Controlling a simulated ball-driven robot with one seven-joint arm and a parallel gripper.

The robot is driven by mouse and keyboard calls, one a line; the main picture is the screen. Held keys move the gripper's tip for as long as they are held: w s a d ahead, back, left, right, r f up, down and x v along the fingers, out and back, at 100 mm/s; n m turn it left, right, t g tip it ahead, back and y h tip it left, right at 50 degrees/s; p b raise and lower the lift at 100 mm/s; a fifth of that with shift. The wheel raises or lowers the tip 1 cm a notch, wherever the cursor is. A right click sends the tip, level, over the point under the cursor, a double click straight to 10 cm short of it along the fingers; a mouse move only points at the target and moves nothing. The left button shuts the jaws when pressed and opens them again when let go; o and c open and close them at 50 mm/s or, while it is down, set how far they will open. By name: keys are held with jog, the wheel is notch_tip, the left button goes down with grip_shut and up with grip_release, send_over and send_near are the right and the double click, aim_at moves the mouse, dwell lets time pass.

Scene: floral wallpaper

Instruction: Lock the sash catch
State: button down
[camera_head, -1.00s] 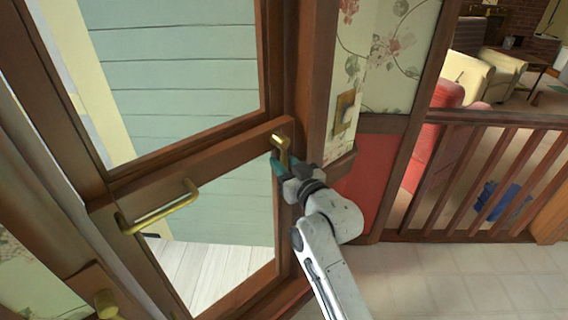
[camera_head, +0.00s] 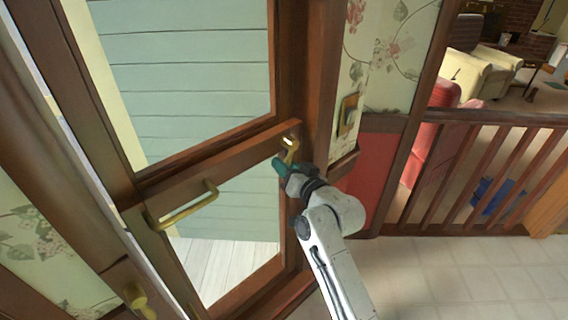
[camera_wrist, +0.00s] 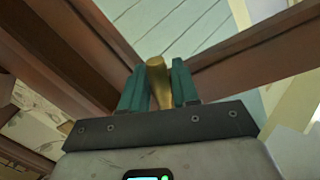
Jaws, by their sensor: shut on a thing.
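The brass sash catch (camera_head: 290,143) is on the right end of the wooden rail of the window sash (camera_head: 215,162). Its lever hangs down and slightly to the right in the head view. My gripper (camera_head: 284,164), with teal fingers, is shut on the catch lever. In the wrist view the brass lever (camera_wrist: 158,80) stands between the two fingers of my gripper (camera_wrist: 159,88). The fingers hide part of the lever, and the catch's base is only partly visible.
A brass pull handle (camera_head: 182,206) is on the left of the same rail. A brass knob (camera_head: 139,299) is at the lower left. A brass wall plate (camera_head: 348,114) is on the floral wall to the right.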

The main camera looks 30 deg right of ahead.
jog(key=shift+a+r+m, duration=0.15)
jog(key=shift+a+m, duration=0.05)
jog(key=shift+m, duration=0.2)
jog(key=shift+s+p, duration=0.1)
jog(key=shift+p, duration=0.2)
jog(key=c, duration=1)
grip_release()
